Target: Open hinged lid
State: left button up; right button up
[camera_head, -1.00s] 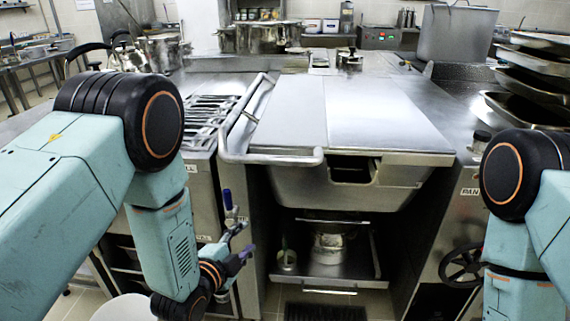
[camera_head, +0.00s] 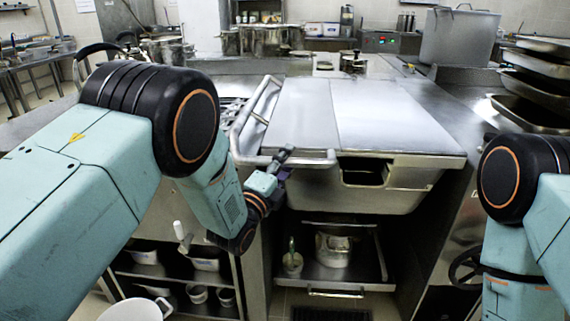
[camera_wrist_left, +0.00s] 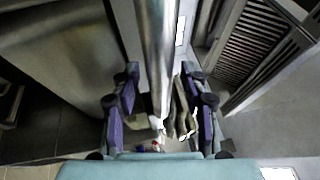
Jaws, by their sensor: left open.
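The hinged lid (camera_head: 385,115) is a flat steel cover lying closed on the tilting pan (camera_head: 385,195). A tubular handle bar (camera_head: 312,159) runs along its front left corner and back along its left side. My left gripper (camera_head: 279,162) is at the front part of this bar, near the corner. In the left wrist view, the bar (camera_wrist_left: 157,45) runs between the two open, purple-padded fingers of the gripper (camera_wrist_left: 160,90). I cannot tell whether either finger touches it. My right gripper is out of view; only part of that arm shows.
A slatted grate (camera_head: 232,112) lies left of the lid. Stacked trays (camera_head: 540,85) stand at the right. A handwheel (camera_head: 466,266) is by my right arm. A shelf with a white pot (camera_head: 333,248) is below the pan. Space above the lid is clear.

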pick_arm(q)
jog(key=shift+w+a, duration=0.1)
jog(key=shift+a, duration=0.1)
jog(key=shift+c, duration=0.3)
jog(key=shift+d, duration=0.15)
jog(key=c, duration=0.5)
grip_shut()
